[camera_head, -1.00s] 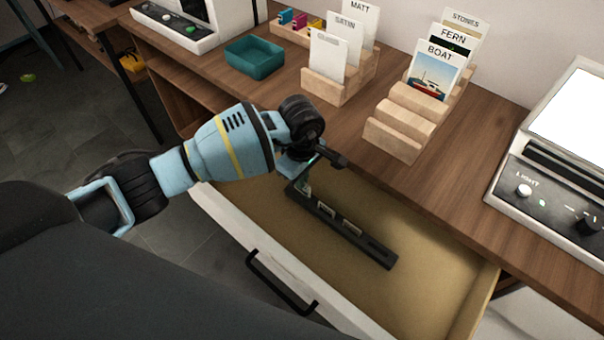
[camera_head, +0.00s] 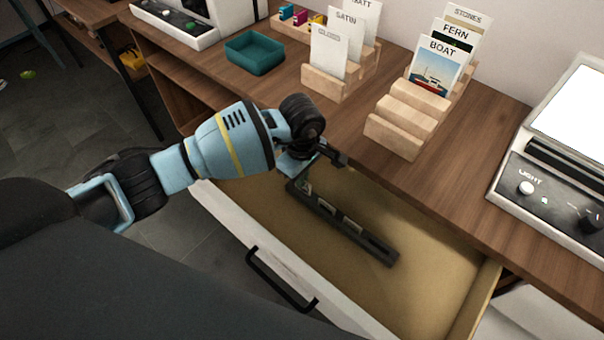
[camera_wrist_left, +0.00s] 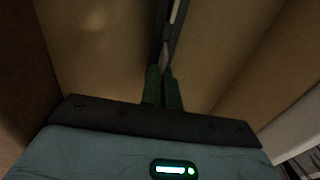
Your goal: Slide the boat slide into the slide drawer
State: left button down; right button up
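The slide drawer (camera_head: 440,290) is pulled open below the tabletop. A long black slotted rack (camera_head: 378,248) lies in it, with a few small pale slides standing in its slots. My left gripper (camera_head: 306,182) reaches down into the drawer at the rack's far left end. In the left wrist view its green fingers (camera_wrist_left: 163,88) are close together, with a thin pale edge (camera_wrist_left: 165,57) at their tips. They look shut on a small slide there, whose picture is hidden. A card marked BOAT (camera_head: 436,68) stands in a wooden holder on the tabletop. My right gripper is not in view.
The wooden card holder (camera_head: 395,135) stands near the tabletop's front edge, and another holder (camera_head: 325,82) stands left of it. A teal tray (camera_head: 255,55) and a light box (camera_head: 530,190) flank them. The drawer's right part is bare. Its front bears a black handle (camera_head: 280,283).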

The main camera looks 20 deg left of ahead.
pick_arm(q)
jog(key=shift+f+b, duration=0.5)
jog(key=shift+f, duration=0.35)
jog(key=shift+f+b, duration=0.3)
jog(key=shift+f, duration=0.15)
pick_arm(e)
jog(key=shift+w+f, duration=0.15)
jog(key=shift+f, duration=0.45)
pick_arm(q)
jog(key=c, duration=1.6)
grip_release()
jog(key=shift+o, duration=0.2)
jog(key=shift+r+p, duration=2.8)
jog(key=shift+r, duration=1.75)
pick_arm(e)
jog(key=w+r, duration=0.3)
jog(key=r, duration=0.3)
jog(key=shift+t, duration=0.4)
